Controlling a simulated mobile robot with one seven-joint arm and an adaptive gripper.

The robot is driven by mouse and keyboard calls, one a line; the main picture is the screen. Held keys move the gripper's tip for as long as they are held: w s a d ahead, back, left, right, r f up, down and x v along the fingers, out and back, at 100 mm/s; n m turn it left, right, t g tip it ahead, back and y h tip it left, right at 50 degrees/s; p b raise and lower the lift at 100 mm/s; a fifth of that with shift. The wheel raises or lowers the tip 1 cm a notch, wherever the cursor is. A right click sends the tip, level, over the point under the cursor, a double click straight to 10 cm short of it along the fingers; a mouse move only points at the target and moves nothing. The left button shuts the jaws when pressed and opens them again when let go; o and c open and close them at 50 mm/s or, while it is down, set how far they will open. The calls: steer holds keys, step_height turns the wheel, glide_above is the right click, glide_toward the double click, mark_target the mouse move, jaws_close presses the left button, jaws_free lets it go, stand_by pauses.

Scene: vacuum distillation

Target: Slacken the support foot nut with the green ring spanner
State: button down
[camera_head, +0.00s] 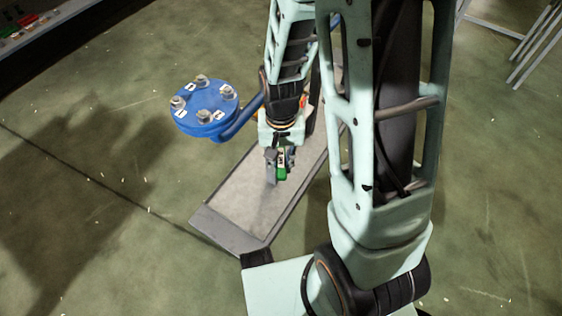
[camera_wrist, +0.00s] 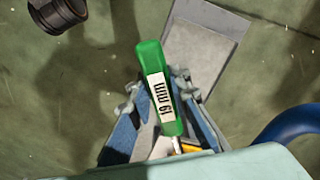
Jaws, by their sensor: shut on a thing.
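My gripper (camera_head: 279,165) is shut on the green spanner (camera_head: 282,171) and holds it above a grey plinth (camera_head: 231,239). In the wrist view the spanner (camera_wrist: 150,62) shows a green grip with a white label reading "19 mm", clasped between the fingers of my gripper (camera_wrist: 158,100). A short bare metal part of the spanner shows below the grip; its ring end cannot be made out. The support foot nut cannot be picked out in either view.
A blue round flange (camera_head: 206,108) with several bolts and white tags stands left of my arm, with a blue pipe (camera_head: 243,121) running from it. It also shows in the wrist view as a blue pipe (camera_wrist: 283,122). A metal frame (camera_head: 540,45) stands far right. The floor at left is open.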

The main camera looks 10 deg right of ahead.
steer(key=shift+f, duration=0.35)
steer(key=shift+d, duration=0.1)
stand_by(0.6)
steer(key=shift+s+d+n+b, duration=0.1)
steer(key=shift+d+n+b, duration=0.25)
steer(key=shift+d+n, duration=0.75)
steer(key=shift+d, duration=0.15)
steer(key=shift+d+f+n, duration=0.1)
steer(key=shift+d+n, duration=0.5)
steer(key=shift+d, duration=0.7)
steer(key=shift+d, duration=0.1)
steer(key=shift+w+d+n, duration=0.25)
steer(key=shift+d+n, duration=0.55)
steer(key=shift+d, duration=0.4)
